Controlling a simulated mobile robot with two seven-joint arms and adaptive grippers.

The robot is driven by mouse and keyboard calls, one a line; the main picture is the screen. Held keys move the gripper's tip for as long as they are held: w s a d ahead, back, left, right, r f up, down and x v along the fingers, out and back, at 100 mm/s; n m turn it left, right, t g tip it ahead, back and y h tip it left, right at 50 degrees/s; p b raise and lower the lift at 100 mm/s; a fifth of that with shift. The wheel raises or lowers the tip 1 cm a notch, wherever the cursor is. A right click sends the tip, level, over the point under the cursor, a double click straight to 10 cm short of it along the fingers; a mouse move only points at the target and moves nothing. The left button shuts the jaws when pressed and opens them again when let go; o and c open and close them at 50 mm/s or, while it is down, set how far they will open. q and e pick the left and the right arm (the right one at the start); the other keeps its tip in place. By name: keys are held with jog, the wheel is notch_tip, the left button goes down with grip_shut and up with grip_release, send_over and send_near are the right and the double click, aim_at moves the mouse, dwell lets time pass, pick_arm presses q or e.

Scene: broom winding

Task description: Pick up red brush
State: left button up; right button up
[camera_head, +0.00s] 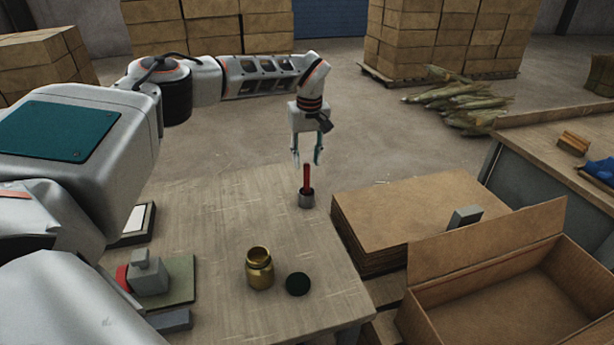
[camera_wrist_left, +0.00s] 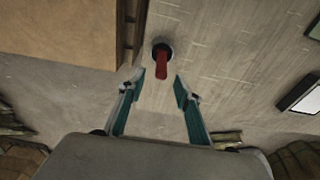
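My left gripper (camera_head: 306,160) is above the brush, pointing down. Its two teal-lined fingers (camera_wrist_left: 160,88) are open, with nothing between them. My right gripper is in neither view.
A brass jar (camera_head: 259,270) and a dark green lid (camera_head: 298,284) sit near the table's front. A grey device (camera_head: 149,274) lies on a green mat at left. Cardboard sheets (camera_head: 400,215) and an open box (camera_head: 490,285) stand to the right. The middle of the table is clear.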

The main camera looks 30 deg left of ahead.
aim_at(306, 177)
pick_arm(q)
jog(key=shift+w+a+f, duration=0.1)
jog(key=shift+f, duration=1.8)
jog(key=shift+a+f, duration=0.1)
jog(key=shift+f, duration=1.8)
grip_shut()
